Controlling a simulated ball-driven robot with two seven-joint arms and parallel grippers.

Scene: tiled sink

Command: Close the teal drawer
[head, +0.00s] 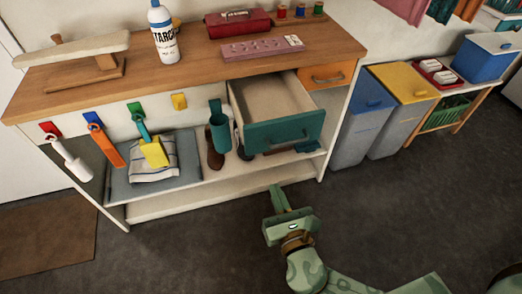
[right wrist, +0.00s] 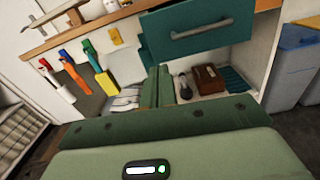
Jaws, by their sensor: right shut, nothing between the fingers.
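The teal drawer (head: 283,132) is pulled out from under the wooden counter, and its empty inside shows in the head view. Its teal front with a grey bar handle also shows in the right wrist view (right wrist: 200,28). My right gripper (head: 279,194) is shut and empty, below and in front of the drawer, apart from it. In the right wrist view its closed fingers (right wrist: 157,86) point toward the space under the drawer's left part. My left gripper is not in view.
An orange drawer (head: 327,77) is closed to the right. Brushes and scoops hang at the left, with a teal cup (head: 220,130) beside the open drawer. Blue and yellow bins (head: 404,83) stand right. The dark floor in front is clear.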

